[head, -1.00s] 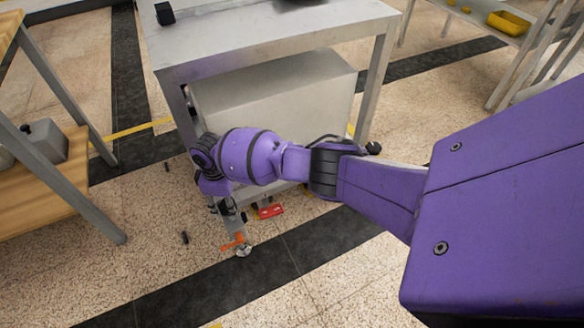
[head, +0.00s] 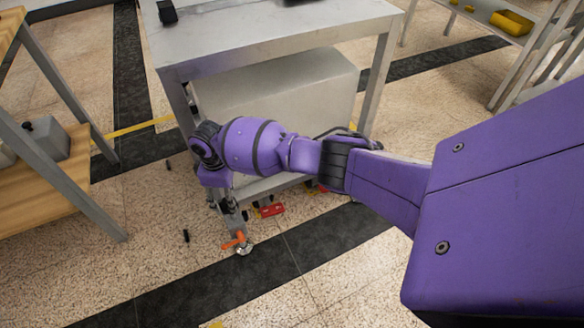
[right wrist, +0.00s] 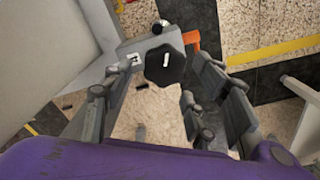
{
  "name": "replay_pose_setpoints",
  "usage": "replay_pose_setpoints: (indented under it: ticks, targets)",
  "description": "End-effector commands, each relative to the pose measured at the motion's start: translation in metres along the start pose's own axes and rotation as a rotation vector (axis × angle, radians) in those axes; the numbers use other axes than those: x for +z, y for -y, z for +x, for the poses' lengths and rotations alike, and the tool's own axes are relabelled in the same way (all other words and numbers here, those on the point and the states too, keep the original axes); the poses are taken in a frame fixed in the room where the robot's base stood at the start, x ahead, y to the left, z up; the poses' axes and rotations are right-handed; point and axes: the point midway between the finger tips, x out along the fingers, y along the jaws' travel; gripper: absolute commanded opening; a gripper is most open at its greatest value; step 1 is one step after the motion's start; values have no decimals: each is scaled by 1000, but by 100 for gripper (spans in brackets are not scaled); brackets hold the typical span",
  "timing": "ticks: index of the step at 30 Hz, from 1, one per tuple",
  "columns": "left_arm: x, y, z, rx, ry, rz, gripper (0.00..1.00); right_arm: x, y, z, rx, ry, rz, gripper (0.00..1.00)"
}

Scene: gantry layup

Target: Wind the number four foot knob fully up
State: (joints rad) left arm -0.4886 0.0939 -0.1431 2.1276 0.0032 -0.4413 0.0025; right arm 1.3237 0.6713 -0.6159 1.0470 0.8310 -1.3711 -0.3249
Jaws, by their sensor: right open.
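A dark many-sided knob (right wrist: 165,64) with a small white mark on its face shows in the right wrist view, by a grey leg of the bench. An orange piece (right wrist: 191,40) sticks out beside it; it also shows low on the bench's near leg in the head view (head: 234,240), just above a shiny foot (head: 245,249). My right gripper (right wrist: 146,92) is open, its fingers spread to either side below the knob in the picture. Nothing is between the fingers, and I see no contact with the knob. In the head view my right wrist largely hides the gripper and knob. My left gripper is not in view.
A red object (head: 271,210) sits low by the near leg. A wooden-shelved table (head: 40,195) stands left. Small dark pieces lie on the floor (head: 186,236).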

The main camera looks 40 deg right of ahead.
Motion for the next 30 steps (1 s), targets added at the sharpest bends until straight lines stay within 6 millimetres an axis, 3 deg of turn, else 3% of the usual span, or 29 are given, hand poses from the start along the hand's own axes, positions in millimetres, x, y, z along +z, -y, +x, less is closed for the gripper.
replay_pose_setpoints:
  ticks: [6,15,26,30]
  targets:
    - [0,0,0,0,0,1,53,0,-2,-50,3,-3,0,53]
    - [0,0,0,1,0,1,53,0,-2,-88,2,-1,2,53]
    - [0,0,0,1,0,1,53,0,-1,-90,2,-1,2,53]
    - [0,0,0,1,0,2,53,10,14,-66,-7,-7,0,53]
